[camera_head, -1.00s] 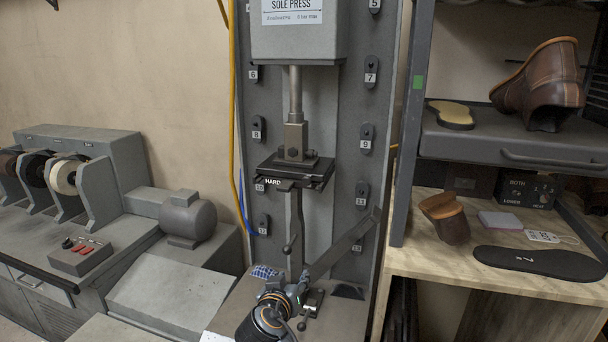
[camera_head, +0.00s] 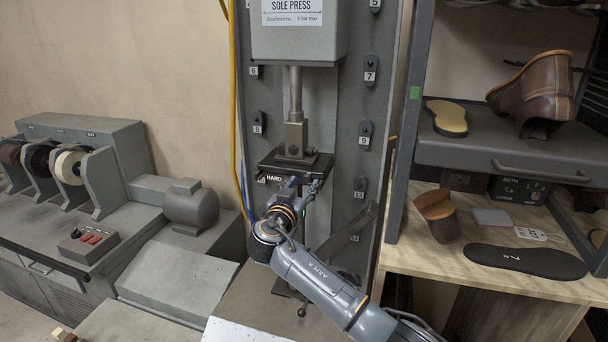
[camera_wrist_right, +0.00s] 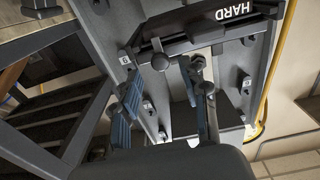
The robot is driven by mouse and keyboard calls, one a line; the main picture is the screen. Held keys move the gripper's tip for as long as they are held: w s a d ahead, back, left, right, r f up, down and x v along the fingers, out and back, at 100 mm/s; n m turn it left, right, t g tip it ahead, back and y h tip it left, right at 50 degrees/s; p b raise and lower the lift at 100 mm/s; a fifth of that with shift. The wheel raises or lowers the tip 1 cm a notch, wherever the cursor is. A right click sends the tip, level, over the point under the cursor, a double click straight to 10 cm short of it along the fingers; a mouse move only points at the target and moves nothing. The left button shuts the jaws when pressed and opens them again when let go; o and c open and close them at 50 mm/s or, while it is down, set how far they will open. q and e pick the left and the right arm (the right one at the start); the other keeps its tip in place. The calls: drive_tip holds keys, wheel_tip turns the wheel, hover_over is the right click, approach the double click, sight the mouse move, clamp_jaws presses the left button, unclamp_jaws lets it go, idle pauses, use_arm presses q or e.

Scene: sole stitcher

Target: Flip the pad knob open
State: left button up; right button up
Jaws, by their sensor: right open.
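The black pad (camera_head: 298,163) marked HARD hangs under the sole press ram. In the right wrist view the pad (camera_wrist_right: 205,32) spans the top. A dark round knob (camera_wrist_right: 160,62) sits at the pad's near edge there; I take it for the pad knob. In the head view I cannot make this knob out. My right gripper (camera_head: 302,184) is just below the pad's front edge, pointing up. In the right wrist view my right gripper (camera_wrist_right: 163,78) is open and empty, its fingers apart below the knob. I see no contact. My left gripper is not in view.
The press column (camera_head: 340,110) stands close behind, with numbered hooks along both sides. A shelf unit (camera_head: 398,150) with shoes and soles stands to the right. A grinder bench (camera_head: 110,225) is at the left. A yellow hose (camera_head: 233,100) runs down the column's left side.

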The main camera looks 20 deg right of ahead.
sight(308, 180)
drive_tip(key=shift+p+x, duration=0.3)
drive_tip(key=shift+x, duration=0.8)
drive_tip(key=shift+c, duration=0.5)
